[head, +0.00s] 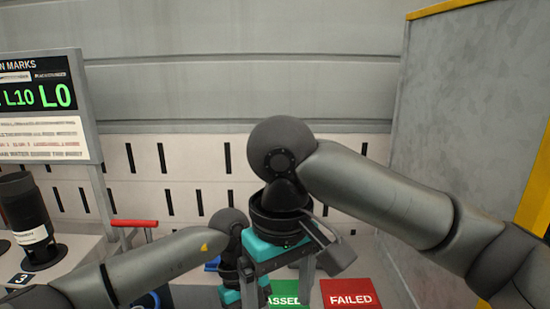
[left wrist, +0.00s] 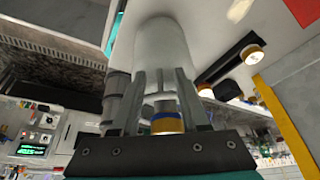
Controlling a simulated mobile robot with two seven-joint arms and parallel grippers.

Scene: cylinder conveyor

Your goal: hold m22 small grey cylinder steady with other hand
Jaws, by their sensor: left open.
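A pale grey cylinder (left wrist: 162,50) fills the upper middle of the left wrist view, just beyond and between the fingers of my left gripper (left wrist: 165,90). My left gripper is open around its near end; contact cannot be made out. A small gold and blue banded piece (left wrist: 166,123) shows between the fingers. In the head view my left gripper's teal body is low in the middle, mostly cut off, and the cylinder is not visible. My right gripper (head: 300,265) is pointed down just right of it, its grip hidden.
A green PASSED pad (head: 288,296) and a red FAILED pad (head: 350,294) lie below my right gripper. A dark cylinder (head: 24,220) stands at the left by a sign board (head: 45,105). A grey panel with yellow edges (head: 465,90) bounds the right side.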

